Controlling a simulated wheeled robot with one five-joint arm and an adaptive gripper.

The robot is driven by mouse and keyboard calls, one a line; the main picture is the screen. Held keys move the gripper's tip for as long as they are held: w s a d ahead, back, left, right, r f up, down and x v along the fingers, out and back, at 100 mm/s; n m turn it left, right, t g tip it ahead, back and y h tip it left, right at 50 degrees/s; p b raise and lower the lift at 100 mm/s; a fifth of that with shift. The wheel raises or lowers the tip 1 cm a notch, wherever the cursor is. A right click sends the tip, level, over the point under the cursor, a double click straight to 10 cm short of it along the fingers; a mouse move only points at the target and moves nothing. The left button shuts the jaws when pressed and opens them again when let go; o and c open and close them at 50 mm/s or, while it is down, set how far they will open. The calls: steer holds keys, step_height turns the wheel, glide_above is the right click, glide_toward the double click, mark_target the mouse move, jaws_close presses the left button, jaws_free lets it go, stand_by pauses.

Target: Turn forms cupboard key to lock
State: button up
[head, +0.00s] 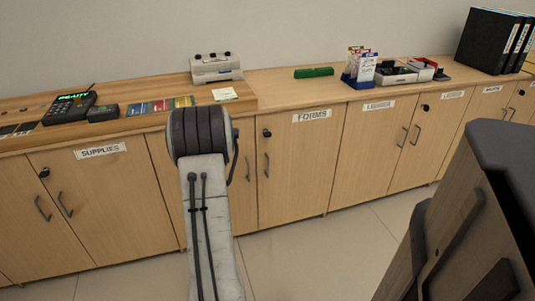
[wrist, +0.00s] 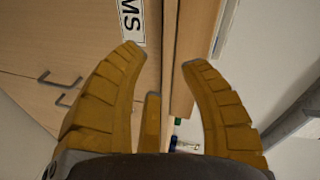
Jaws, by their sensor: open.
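The forms cupboard (head: 298,168) is a pale wood door with a white FORMS label (head: 311,116). A small dark lock or key (head: 267,133) sits at the door's upper left, above its handle; how the key is turned is too small to tell. My arm stands just left of this door, and my gripper is hidden there in the head view. In the wrist view my gripper (wrist: 160,57) is open, its yellow fingers apart with nothing between them. The end of the label (wrist: 131,20) shows beyond the left finger. The key does not show in the wrist view.
The counter top (head: 280,84) carries a white machine (head: 216,68), a green item (head: 313,72) and a leaflet holder (head: 360,68). Supplies cupboard (head: 105,195) is at left, black binders (head: 490,40) at right. The floor (head: 310,255) before the forms door is clear.

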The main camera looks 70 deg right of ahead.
mark_target(268, 134)
steer(key=s+d+f+m+g+h+b, duration=0.35)
steer(key=s+d+f+m+b, duration=0.2)
steer(key=s+d+f, duration=0.7)
steer(key=d+r+b, duration=0.1)
steer(key=b, duration=0.1)
steer(key=d+r+m+b, duration=0.1)
steer(key=d+b, duration=0.1)
steer(key=b, duration=0.1)
steer(key=shift+s+t+h, duration=0.15)
steer(key=shift+t+h, duration=0.1)
steer(key=shift+h, duration=0.1)
steer(key=shift+b+x, duration=0.35)
steer(key=shift+x, duration=0.7)
steer(key=shift+o, duration=0.2)
jaws_close()
